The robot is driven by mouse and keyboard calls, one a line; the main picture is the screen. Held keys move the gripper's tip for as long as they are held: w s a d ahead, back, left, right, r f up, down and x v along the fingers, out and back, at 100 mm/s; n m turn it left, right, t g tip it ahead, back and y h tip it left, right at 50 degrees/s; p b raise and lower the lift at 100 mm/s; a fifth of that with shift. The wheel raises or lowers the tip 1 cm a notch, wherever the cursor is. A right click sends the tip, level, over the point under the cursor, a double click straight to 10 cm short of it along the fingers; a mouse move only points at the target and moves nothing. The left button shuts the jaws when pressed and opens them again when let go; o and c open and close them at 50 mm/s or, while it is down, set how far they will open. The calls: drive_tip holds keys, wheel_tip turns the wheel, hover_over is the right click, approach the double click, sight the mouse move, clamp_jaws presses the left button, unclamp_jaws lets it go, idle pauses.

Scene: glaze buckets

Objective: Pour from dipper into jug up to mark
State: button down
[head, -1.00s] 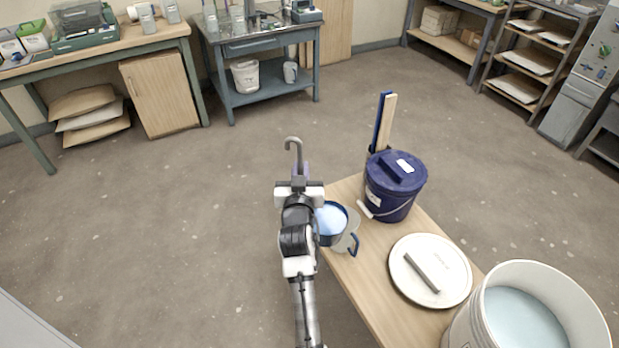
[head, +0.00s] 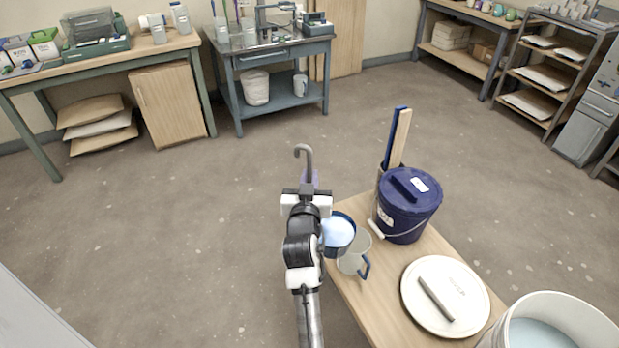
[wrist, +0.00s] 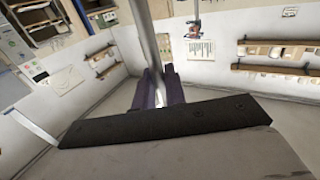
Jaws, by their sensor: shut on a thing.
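My gripper (head: 309,180) is shut on the upright metal handle of the dipper (head: 338,246); the hooked handle end rises above it. The dipper's blue-rimmed cup hangs to the right of my arm, holds pale blue glaze and looks about level. The jug (head: 351,265), pale grey with a blue handle, stands on the wooden table just right of and nearer than the dipper. The cup overlaps the jug's left side in the picture; I cannot tell whether they touch. The jug's mark and inside level are not readable. In the wrist view the purple finger pads (wrist: 176,92) grip the metal handle (wrist: 147,45).
On the table (head: 385,305) stand a dark blue lidded bucket (head: 405,215), a round white lid (head: 462,311) with a grey bar, and a large white bucket (head: 500,335) of pale glaze. Upright sticks (head: 397,140) stand behind the blue bucket. Floor left of my arm is clear.

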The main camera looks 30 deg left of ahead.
drive_tip(key=shift+w+d+f+p, duration=0.1)
drive_tip(key=shift+w+p, duration=0.05)
drive_tip(key=shift+p, duration=0.15)
drive_tip(key=shift+w+d+m+g+p, duration=0.4)
drive_tip(key=shift+w+p, duration=0.3)
drive_tip(key=shift+p, duration=0.5)
